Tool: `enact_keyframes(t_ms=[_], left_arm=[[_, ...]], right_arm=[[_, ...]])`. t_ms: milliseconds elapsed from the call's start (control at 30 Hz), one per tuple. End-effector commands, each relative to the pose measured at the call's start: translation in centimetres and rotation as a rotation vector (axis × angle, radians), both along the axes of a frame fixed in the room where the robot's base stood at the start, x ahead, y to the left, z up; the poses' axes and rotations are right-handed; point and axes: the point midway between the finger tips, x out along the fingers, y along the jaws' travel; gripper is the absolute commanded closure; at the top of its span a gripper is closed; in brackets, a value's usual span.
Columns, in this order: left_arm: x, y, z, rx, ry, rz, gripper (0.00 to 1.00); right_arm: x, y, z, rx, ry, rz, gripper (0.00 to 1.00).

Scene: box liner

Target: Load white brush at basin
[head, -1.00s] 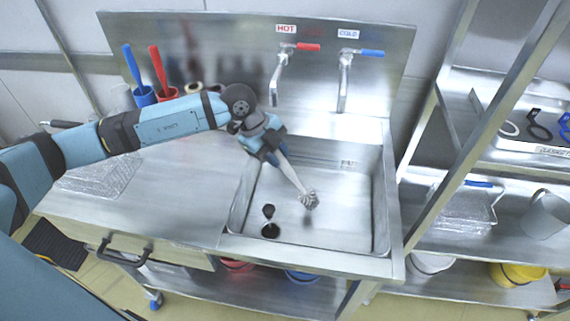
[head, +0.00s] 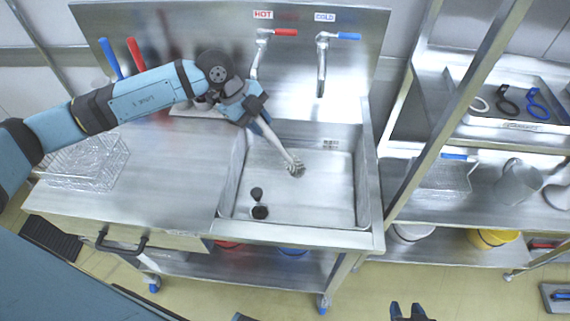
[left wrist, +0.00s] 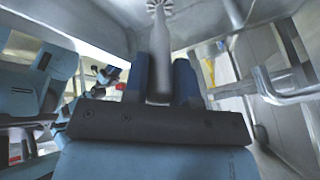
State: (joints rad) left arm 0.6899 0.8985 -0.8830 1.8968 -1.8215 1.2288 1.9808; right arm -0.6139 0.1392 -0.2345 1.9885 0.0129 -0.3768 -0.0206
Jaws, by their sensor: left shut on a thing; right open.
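My left gripper (head: 262,122) is shut on the handle of the white brush (head: 283,148). The brush hangs tilted over the steel basin (head: 340,200), its bristle head toward the lower right. I cannot tell whether the head touches the basin. In the left wrist view, the brush (left wrist: 160,50) stands between the two dark blue fingers (left wrist: 160,80), its head at the top edge. My right gripper (head: 408,312) shows only its fingertips at the bottom edge of the head view, open and empty, over the floor.
Hot (head: 258,55) and cold (head: 322,65) taps stand behind the basin. A dark drain piece (head: 258,204) lies in the basin. A clear rack (head: 88,160) sits on the counter at left. Blue and red brushes (head: 110,58) stand at the back left. A metal shelf (head: 480,185) stands at right.

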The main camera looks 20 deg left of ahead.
Motion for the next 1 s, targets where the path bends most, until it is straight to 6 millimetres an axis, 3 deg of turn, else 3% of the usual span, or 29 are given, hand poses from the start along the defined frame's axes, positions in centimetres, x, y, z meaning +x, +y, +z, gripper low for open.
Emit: enact_keyframes(t_ms=[300,1000], left_arm=[[0.0,0.0,2.9,0.000,0.000,-0.001,0.99],[0.0,0.0,8.5,-0.001,0.000,-0.001,0.99]], right_arm=[[0.1,0.1,2.7,0.003,-0.009,0.001,0.57],[0.0,-0.5,6.0,-0.008,-0.004,-0.008,0.57]])
